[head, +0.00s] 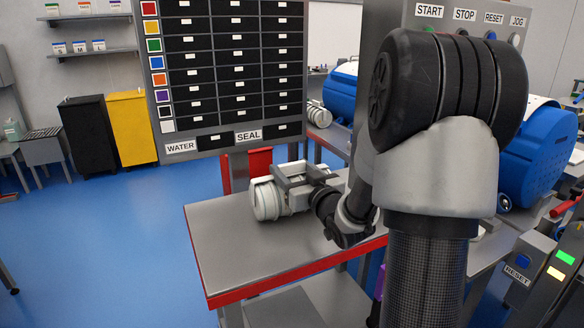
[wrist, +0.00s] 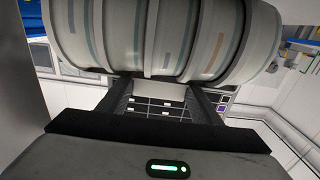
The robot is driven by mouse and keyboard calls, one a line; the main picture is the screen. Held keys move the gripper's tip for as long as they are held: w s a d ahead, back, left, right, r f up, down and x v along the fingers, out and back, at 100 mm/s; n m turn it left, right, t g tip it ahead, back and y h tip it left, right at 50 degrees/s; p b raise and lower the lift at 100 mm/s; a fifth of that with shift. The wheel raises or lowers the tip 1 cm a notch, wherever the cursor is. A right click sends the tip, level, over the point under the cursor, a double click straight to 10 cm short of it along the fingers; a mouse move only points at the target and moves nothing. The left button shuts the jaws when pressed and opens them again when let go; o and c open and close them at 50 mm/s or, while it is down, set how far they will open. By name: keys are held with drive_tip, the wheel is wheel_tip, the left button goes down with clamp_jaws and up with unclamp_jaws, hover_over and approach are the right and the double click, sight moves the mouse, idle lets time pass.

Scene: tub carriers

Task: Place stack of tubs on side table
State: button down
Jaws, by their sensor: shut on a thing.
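The stack of tubs (head: 267,198) is pale off-white and lies on its side in my gripper (head: 295,182), its round end facing left. In the wrist view the stack (wrist: 165,35) shows several nested rims with thin green and brown marks, and fills the top of the picture. My gripper (wrist: 165,98) is shut on the stack. The side table (head: 225,225) has a grey top with a red front edge. The stack is over the far part of its top; whether it touches the surface I cannot tell. My arm hides the right part of the table.
A dark panel of labelled slots (head: 235,75) stands behind the table. A blue machine (head: 535,155) and a control box with RESET (head: 520,275) are on the right. Black (head: 90,135) and yellow (head: 131,125) bins stand at the back left. The table's front left is clear.

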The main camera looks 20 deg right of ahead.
drive_tip(key=shift+r, duration=0.1)
drive_tip(key=c, duration=0.6)
unclamp_jaws()
drive_tip(key=shift+f, duration=0.2)
drive_tip(key=shift+r, duration=0.25)
drive_tip(key=shift+s+d+f+b, duration=0.1)
drive_tip(key=shift+s+b, duration=0.75)
drive_tip(key=shift+s, duration=2.2)
drive_tip(key=shift+s+d+f+b, duration=0.1)
drive_tip(key=shift+s+b, duration=0.75)
drive_tip(key=shift+s, duration=2.15)
